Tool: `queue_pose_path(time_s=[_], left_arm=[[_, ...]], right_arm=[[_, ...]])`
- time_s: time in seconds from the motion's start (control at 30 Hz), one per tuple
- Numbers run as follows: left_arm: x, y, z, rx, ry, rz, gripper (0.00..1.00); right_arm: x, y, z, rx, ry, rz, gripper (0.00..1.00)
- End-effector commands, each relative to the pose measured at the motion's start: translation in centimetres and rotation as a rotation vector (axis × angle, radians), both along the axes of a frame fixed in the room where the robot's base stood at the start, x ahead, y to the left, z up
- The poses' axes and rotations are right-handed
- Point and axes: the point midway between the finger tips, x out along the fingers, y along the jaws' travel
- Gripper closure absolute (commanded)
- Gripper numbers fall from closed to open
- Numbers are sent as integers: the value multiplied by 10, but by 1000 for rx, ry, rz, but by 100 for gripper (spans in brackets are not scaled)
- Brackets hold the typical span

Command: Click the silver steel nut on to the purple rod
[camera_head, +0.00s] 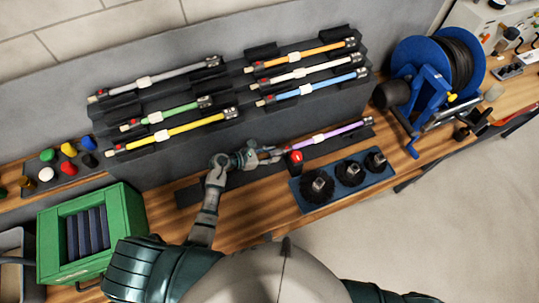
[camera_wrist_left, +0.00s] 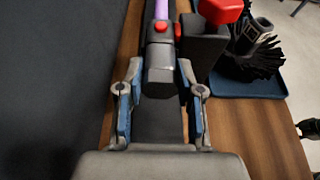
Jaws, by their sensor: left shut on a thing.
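The purple rod (camera_head: 338,133) lies on a dark holder along the wall side of the bench, and its purple end shows at the top of the wrist view (camera_wrist_left: 161,9). A silver steel nut (camera_wrist_left: 160,57) sits in line with the rod's near end, close to a red button (camera_wrist_left: 161,27). Whether it is fully seated on the rod cannot be told. My left gripper (camera_head: 265,155) is at this end of the rod. In the wrist view its two fingers (camera_wrist_left: 160,75) close on the nut from both sides.
A red knob on a dark block (camera_head: 296,157) stands right beside the rod's near end. A blue tray (camera_head: 332,196) with black brushes lies in front. Racked coloured rods (camera_head: 180,126) are behind, a green crate (camera_head: 48,240) left, a blue reel (camera_head: 415,50) right.

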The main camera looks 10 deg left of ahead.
Motion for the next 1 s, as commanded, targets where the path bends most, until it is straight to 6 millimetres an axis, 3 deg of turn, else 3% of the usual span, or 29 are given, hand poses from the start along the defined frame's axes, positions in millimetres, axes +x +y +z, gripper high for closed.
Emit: queue_pose_path(time_s=[0.13, 0.17, 0.27, 0.67, 1.0], left_arm=[[0, 0, 0, 0, 0, 0, 100], [0, 0, 0, 0, 0, 0, 62], [0, 0, 0, 0, 0, 0, 37], [-3, 5, 1, 2, 1, 0, 35], [-40, 58, 23, 6, 2, -1, 35]], right_arm=[[0, 1, 0, 1, 0, 0, 60], [0, 1, 0, 1, 0, -1, 60], [0, 1, 0, 1, 0, -1, 60], [0, 1, 0, 1, -1, 0, 60], [0, 1, 0, 1, -1, 0, 60]])
